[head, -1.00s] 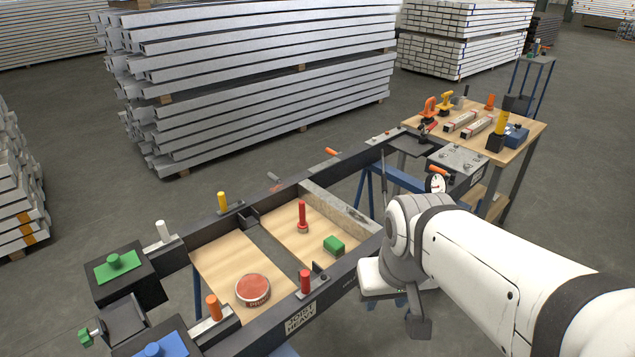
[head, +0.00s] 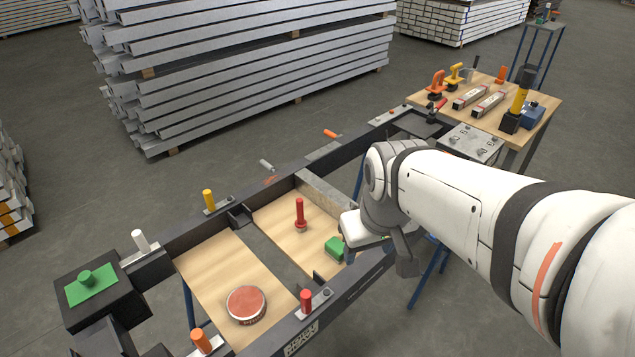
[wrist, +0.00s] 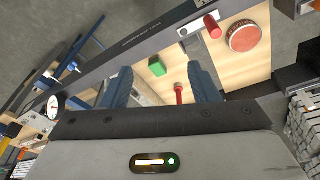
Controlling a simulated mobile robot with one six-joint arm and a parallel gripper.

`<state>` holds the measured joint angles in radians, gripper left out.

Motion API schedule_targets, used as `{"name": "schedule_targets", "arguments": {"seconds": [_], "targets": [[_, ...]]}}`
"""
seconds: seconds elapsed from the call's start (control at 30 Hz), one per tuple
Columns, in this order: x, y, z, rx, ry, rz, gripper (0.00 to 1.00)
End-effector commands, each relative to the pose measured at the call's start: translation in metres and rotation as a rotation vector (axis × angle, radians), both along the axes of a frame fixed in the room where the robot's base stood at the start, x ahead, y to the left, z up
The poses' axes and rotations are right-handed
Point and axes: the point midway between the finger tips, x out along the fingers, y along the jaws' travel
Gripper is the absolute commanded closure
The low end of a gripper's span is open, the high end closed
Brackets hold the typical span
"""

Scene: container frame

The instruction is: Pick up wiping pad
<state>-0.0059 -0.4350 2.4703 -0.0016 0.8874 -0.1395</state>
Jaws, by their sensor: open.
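A small green block (head: 335,247), which looks like the wiping pad, lies on the right wooden panel (head: 275,226) inside the dark frame. My wrist now covers its right edge in the head view. In the wrist view the green block (wrist: 157,67) appears between the two dark blue fingertips of my gripper (wrist: 160,72), beyond them and apart from them. My gripper is open with nothing between its fingers.
A red-handled tool (head: 299,214) stands upright on the same panel, near the block. A round red tin (head: 246,304) sits on the left panel. A red peg (head: 306,301) stands on the dark frame rail (head: 190,236). A tool table (head: 545,105) stands at the back right.

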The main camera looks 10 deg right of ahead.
Motion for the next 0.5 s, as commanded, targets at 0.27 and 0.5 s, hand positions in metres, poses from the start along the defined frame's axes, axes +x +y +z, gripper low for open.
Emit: {"name": "schedule_targets", "arguments": {"seconds": [0.27, 0.5], "targets": [[0.085, -0.003, -0.041, -0.118, 0.082, 0.647, 0.22], [0.159, -0.004, -0.106, -0.189, 0.131, 1.298, 0.18]]}}
